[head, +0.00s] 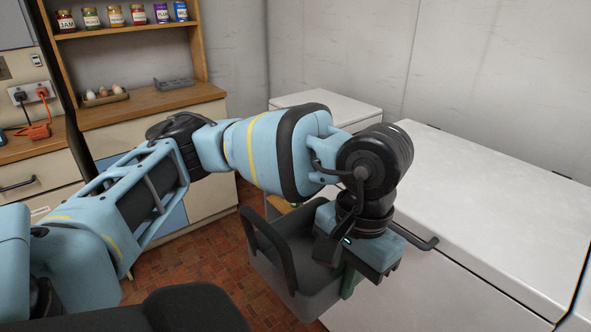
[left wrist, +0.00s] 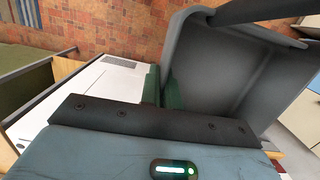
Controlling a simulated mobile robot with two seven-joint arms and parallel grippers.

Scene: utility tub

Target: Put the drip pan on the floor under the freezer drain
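The drip pan appears to be the deep grey tub (head: 289,228) with a raised dark rim, below my left wrist in the head view. It fills the upper right of the left wrist view (left wrist: 235,75), with its inside facing the camera. My left gripper (head: 350,280) has green fingers on either side of the tub's wall, also seen in the left wrist view (left wrist: 163,88), and appears shut on it. The tub hangs tilted beside the white chest freezer (head: 490,190). The freezer drain cannot be made out. My right gripper is out of view.
Red-brown tiled floor (head: 215,265) is clear left of the tub. A smaller white chest (head: 325,107) stands behind my arm. A wooden shelf unit (head: 150,98) with jars and eggs stands at the back left. The freezer's handle (head: 418,240) projects close to my left wrist.

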